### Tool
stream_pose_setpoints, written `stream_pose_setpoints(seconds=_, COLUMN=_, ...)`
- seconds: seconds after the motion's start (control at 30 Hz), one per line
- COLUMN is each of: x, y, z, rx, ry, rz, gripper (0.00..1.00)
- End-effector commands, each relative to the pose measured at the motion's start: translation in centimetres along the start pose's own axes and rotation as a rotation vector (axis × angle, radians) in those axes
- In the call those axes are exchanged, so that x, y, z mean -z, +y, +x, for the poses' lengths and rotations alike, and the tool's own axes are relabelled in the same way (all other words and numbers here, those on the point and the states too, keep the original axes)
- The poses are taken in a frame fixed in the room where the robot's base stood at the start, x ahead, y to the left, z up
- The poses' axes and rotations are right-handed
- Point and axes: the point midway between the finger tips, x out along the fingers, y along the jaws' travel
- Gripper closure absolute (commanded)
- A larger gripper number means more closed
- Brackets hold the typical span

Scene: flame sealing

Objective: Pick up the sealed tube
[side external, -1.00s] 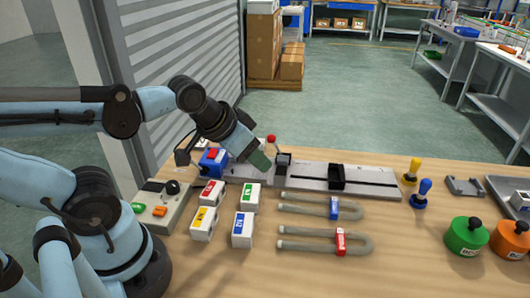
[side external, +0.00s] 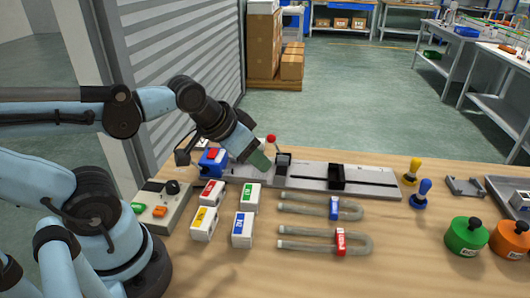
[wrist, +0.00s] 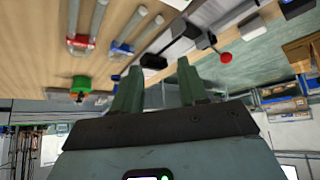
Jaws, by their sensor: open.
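Two grey U-shaped tubes lie on the wooden bench. One carries a blue label (side external: 334,208), and its bend is to the right. The nearer one carries a red label (side external: 340,242). The wrist view shows the red label (wrist: 80,43) and the blue label (wrist: 121,48) at top left. I cannot tell which tube is sealed. My gripper (side external: 262,162) has green fingers, is tilted, and is above the left end of the metal rail, left of and behind both tubes. In the wrist view my gripper (wrist: 158,80) is open with nothing between its fingers.
The metal rail (side external: 315,176) has a black clamp (side external: 337,176) and a red-knobbed lever (side external: 271,139) close to my gripper. Several labelled white blocks (side external: 243,228) stand left of the tubes. Green (side external: 467,237) and orange (side external: 508,239) pots stand at right. Bench between tubes and pots is clear.

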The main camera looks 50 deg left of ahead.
Motion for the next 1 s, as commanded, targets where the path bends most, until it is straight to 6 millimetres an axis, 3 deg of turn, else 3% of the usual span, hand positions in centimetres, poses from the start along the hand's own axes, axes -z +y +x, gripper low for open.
stream_pose_setpoints(seconds=0.17, x=0.0, y=0.0, z=0.0, rx=0.000, ry=0.000, rz=0.000, gripper=0.56)
stream_pose_setpoints(seconds=0.5, x=0.0, y=0.0, z=0.0, rx=0.000, ry=0.000, rz=0.000, gripper=0.06)
stream_pose_setpoints(seconds=0.83, x=0.2, y=0.4, z=0.1, rx=-0.010, ry=-0.008, rz=0.019, gripper=0.06)
stream_pose_setpoints(seconds=1.0, x=1.2, y=2.8, z=0.9, rx=-0.079, ry=-0.061, rz=0.153, gripper=0.06)
